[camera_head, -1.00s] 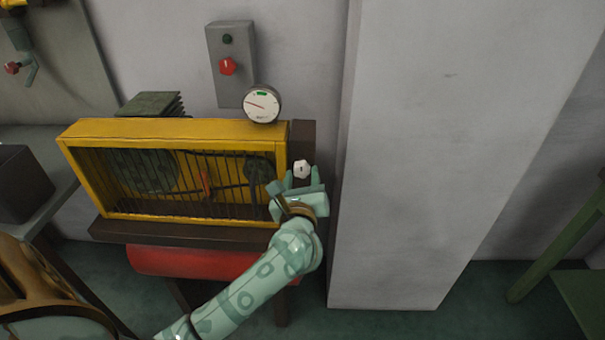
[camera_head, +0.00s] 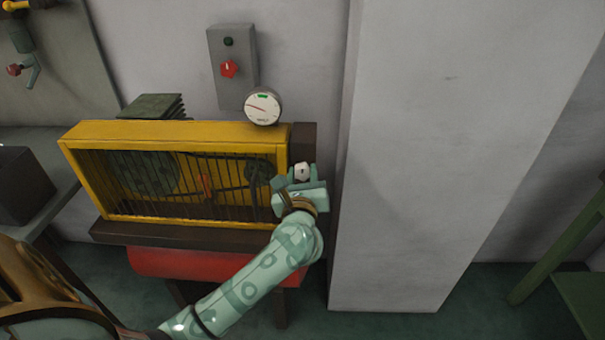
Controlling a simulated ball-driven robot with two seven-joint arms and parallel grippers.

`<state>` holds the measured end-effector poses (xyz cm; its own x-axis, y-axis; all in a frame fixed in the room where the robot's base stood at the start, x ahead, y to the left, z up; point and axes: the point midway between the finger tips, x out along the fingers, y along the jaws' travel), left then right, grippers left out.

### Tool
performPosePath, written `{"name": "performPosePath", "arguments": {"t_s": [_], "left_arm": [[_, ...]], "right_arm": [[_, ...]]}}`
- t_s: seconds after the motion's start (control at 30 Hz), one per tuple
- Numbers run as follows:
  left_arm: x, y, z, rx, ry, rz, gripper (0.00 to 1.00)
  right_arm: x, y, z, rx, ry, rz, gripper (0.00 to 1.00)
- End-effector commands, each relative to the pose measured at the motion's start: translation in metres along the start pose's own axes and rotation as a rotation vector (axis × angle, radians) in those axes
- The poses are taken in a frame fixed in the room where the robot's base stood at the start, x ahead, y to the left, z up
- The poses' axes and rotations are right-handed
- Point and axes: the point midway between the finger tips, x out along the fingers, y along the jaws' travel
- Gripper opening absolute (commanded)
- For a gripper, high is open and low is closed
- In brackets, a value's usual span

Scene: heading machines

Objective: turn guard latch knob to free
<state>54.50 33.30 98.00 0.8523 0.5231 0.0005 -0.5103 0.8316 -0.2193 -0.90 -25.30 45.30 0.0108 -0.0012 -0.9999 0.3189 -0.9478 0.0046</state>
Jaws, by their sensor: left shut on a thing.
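The guard latch knob (camera_head: 302,171) is a small white knob with a dark mark, on the dark post at the right end of the yellow guard (camera_head: 180,133). My left gripper (camera_head: 301,176) is at the knob, with a finger on each side of it, shut on it. The fingers and hand hide the knob's lower part. The barred yellow guard stands closed over a machine with green wheels and a belt. My right gripper is not in view.
A grey wall box (camera_head: 233,90) with a red knob (camera_head: 229,69) and a round dial gauge (camera_head: 263,107) are above the guard. A large grey pillar (camera_head: 420,170) stands close on the right. A red drum-like part (camera_head: 190,263) lies below the machine.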

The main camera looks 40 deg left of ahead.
Motion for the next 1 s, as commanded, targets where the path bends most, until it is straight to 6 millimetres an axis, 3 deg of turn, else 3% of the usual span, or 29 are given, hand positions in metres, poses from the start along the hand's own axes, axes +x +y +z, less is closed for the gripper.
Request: {"name": "performPosePath", "arguments": {"t_s": [0.27,1.0], "left_arm": [[-0.001,0.0,0.005,0.175,0.001,-0.001,0.12],[-0.001,0.002,0.006,0.874,0.002,-0.002,0.12]], "right_arm": [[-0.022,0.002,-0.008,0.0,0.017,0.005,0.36],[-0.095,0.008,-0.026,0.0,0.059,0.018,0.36]]}}
